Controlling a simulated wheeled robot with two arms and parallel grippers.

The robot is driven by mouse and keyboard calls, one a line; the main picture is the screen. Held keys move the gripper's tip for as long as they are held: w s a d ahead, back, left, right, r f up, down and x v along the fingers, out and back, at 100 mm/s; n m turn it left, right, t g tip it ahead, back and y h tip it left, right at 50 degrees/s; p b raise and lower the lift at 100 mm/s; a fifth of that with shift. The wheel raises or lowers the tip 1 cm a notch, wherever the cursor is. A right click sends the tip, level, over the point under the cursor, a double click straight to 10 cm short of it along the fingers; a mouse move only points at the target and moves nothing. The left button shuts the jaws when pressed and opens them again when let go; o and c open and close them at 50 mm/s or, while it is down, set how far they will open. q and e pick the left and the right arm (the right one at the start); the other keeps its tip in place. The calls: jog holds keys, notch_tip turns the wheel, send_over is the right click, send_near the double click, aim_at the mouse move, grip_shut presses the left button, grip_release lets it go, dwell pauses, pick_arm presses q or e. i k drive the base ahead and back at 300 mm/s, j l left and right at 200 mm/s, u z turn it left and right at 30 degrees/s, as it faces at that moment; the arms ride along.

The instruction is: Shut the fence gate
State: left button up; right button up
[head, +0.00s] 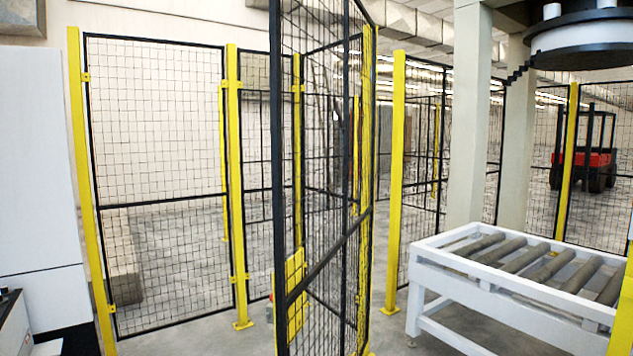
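The fence gate (279,180) is a tall black-framed mesh panel in the middle of the head view. It stands open, swung out of the fence line, with one upright edge close to me. A yellow plate (290,295) shows low at its near edge; I cannot tell whether it is a latch. A yellow post (365,180) shows at the panel's far edge, and another yellow post (395,180) stands to the right, with a gap between them. Neither of my grippers is in view.
Fixed mesh fence (155,150) runs to the left of the gate. A white roller conveyor (460,265) stands at the right, near a pale column (467,120). A red forklift (590,160) is behind the fence. A white cabinet (40,180) is at the left edge.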

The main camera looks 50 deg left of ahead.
aim_at(286, 311)
jog(key=j+u, duration=0.1)
jog(key=j, duration=1.45)
jog(key=j+u, duration=0.15)
jog(key=j, duration=0.65)
jog(key=i+j+u, duration=0.1)
jog(key=j, duration=0.7)
jog(key=i+j, duration=0.1)
jog(key=j, duration=0.65)
jog(key=u, duration=0.05)
